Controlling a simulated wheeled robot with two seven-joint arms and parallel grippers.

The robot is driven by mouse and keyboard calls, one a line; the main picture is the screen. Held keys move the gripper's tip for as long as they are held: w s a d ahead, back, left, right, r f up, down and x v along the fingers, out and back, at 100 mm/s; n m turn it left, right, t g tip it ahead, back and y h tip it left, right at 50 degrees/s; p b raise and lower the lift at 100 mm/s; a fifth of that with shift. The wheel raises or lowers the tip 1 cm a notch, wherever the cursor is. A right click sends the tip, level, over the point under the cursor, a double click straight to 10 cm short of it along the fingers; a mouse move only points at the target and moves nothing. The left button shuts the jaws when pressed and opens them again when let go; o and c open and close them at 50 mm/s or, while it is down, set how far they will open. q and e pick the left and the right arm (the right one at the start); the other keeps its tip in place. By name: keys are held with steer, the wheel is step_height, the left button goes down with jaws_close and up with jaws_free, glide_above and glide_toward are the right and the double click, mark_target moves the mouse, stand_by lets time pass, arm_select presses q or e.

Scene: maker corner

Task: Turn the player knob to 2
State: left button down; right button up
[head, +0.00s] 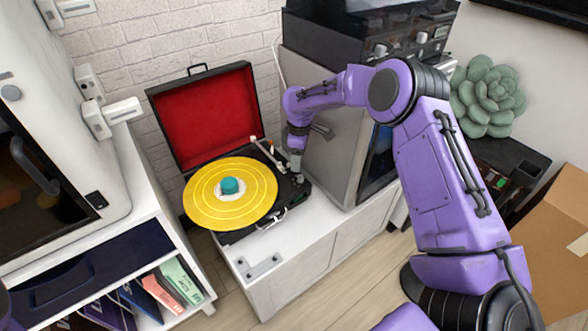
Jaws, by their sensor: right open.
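The record player (238,236) stands open on a white cabinet, its red-lined lid (205,115) raised at the back. A yellow record (206,208) with a teal centre piece (230,185) lies on its platter. The tonearm (266,152) runs along the right side of the deck. My right gripper (296,168) points down over the deck's right edge, close to the small controls there. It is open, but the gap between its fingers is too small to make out. The player knob and its marks cannot be told apart under the gripper. My left gripper is out of view.
A grey machine (318,125) stands close to the right of the player, beside my right arm. A white shelf unit (150,212) with folders is at the left. The cabinet's front top is bare except for a grey metal plate (262,267). A cardboard box (555,235) is far right.

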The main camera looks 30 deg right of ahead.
mark_target(300, 176)
steer(key=shift+n, duration=0.3)
steer(key=f, duration=0.2)
steer(key=d+f, duration=0.1)
steer(key=f, duration=0.4)
steer(key=shift+w+d+f+b, duration=0.15)
steer(key=shift+w+d+b, duration=0.15)
steer(key=shift+d+b, duration=0.05)
steer(key=shift+f, duration=0.6)
steer(key=shift+a, duration=0.1)
jaws_close()
